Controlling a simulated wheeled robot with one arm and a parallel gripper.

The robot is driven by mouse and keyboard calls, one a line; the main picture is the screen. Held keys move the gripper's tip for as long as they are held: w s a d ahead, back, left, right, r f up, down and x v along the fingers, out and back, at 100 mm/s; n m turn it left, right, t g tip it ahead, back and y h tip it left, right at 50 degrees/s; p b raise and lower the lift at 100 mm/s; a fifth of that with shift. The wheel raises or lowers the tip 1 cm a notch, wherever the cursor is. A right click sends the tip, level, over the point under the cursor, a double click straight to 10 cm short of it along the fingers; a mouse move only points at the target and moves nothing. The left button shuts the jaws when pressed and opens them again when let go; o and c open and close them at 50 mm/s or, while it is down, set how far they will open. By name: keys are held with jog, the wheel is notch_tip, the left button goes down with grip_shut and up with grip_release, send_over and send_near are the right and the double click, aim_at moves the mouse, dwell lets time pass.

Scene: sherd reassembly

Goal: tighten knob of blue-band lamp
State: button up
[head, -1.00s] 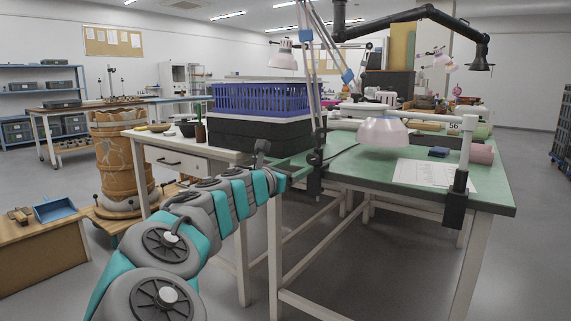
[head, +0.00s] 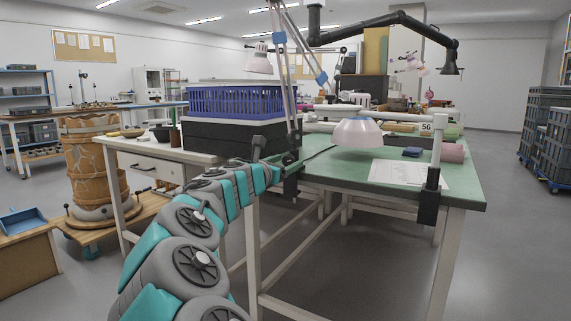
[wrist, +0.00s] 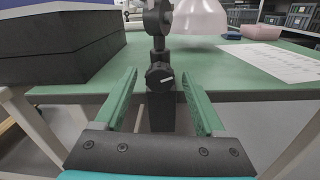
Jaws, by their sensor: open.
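The blue-band lamp (head: 281,60) stands at the near left corner of the green table, its pale arm with blue bands rising out of the head view's top. Its black clamp (head: 291,183) grips the table edge. In the wrist view its dark round knob (wrist: 160,77), with a white mark, faces me on the black clamp post (wrist: 161,112). My gripper (wrist: 160,88) is open, its two green fingers on either side of the knob and apart from it. In the head view my arm reaches to this corner; the fingers are hard to make out there.
A paper sheet (head: 408,174) lies on the green table (head: 335,171). Black boxes (head: 215,137) under a blue crate (head: 236,101) stand left of the clamp. Open floor lies right.

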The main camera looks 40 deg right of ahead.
grip_shut()
dwell(0.4)
jog(key=shift+m+b, duration=0.45)
jog(key=shift+m, duration=1.15)
grip_release()
jog(key=p+v, duration=0.1)
jog(key=v, duration=0.7)
